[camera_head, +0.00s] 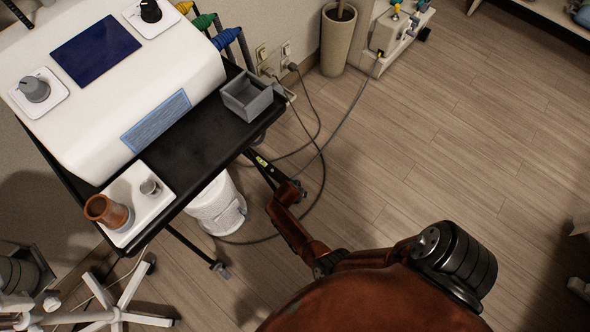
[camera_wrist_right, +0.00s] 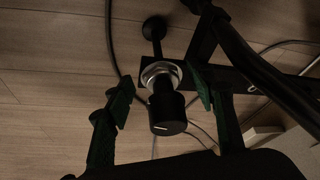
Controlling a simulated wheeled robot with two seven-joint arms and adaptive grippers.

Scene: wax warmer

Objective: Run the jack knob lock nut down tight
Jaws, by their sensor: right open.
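In the right wrist view a black cylindrical jack knob (camera_wrist_right: 168,112) hangs beside a dark bar, with a light mark on its face. A silvery ring-shaped lock nut (camera_wrist_right: 160,72) sits at the knob's neck, by the bar. My right gripper (camera_wrist_right: 161,88) is open, with one dark green finger on each side of the knob and nut. A gap shows on both sides, wider at the left. In the head view my right arm reaches toward the black cart's edge; its gripper is hard to make out there. My left gripper is not in view.
The black cart (camera_head: 188,143) carries a white machine (camera_head: 130,85), a grey open box (camera_head: 247,96) and a white plate with a copper-coloured cup (camera_head: 107,211). A white bin (camera_head: 216,205) stands below. Cables (camera_head: 319,150) loop over the floor. The floor at right is mostly clear.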

